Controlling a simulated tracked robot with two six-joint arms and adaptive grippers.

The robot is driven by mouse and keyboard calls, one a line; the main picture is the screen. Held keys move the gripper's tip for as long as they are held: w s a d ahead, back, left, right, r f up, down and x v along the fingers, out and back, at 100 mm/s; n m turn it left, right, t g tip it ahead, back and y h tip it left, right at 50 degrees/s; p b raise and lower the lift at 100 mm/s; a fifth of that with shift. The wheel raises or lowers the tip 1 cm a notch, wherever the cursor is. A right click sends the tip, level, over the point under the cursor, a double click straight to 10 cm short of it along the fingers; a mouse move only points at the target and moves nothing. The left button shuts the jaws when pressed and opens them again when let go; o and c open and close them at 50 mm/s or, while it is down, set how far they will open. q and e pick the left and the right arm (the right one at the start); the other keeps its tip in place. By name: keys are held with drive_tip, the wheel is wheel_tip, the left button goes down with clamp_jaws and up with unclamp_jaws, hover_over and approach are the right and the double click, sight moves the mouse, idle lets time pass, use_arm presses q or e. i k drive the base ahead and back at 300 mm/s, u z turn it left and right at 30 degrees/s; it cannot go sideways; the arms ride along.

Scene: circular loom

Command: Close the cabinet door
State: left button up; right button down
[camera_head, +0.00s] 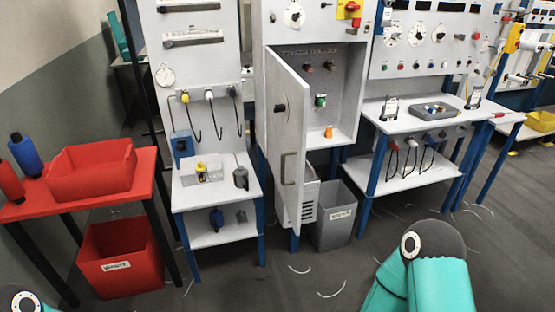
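The cabinet (345,65) stands in the middle of the head view, raised off the floor. Its grey door (286,120) is hinged on the left and stands wide open, swung out toward me. A vertical handle (288,168) is on the door's lower part. Inside, a green knob (320,100), an orange piece and several dark knobs show. My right arm shows at the bottom right as teal links, well apart from the door. Only a small piece of my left arm shows at the bottom left corner. Neither gripper is in view.
A grey bin (336,226) stands on the floor below the cabinet. A small white bench (215,182) is left of the door, and a white table (440,122) is to the right. A red table (40,203) with a red bin below is at far left. The front floor is mostly clear.

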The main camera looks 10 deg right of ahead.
sight(286, 140)
drive_tip(key=u, duration=0.1)
drive_tip(key=i, duration=1)
drive_tip(key=z, duration=0.05)
